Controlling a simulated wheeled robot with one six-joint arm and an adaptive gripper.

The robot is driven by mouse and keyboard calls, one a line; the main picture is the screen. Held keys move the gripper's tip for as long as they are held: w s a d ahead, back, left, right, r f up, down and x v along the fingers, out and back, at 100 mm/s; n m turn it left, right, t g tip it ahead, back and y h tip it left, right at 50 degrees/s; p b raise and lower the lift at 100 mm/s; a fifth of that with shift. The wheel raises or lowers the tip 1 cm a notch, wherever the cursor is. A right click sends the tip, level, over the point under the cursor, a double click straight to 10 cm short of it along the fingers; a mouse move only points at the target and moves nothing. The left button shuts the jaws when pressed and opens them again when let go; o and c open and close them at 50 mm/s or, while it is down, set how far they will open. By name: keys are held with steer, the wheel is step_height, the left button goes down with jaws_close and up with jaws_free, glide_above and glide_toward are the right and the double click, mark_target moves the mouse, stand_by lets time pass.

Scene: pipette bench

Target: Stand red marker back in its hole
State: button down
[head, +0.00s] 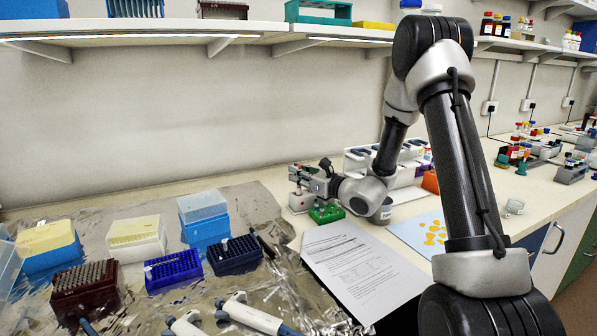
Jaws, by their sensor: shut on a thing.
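My gripper (306,178) is at the back of the bench, left of the arm's wrist. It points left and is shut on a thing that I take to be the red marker. The marker is too small and too covered to make out clearly, and I cannot tell its tilt. A small green block (327,214) sits on the bench just below the gripper. A small pale device (299,202) stands beside it, under the fingertips. I cannot tell which holder has the marker's hole, and no hole can be made out.
A printed sheet (362,268) lies in front of the green block. Tip boxes (136,238) and pipettes (258,314) cover the foil at left. A shelf (150,28) hangs above.

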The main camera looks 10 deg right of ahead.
steer(key=c, duration=1.4)
jaws_free()
steer(key=v, duration=1.2)
steer(key=shift+f, duration=0.1)
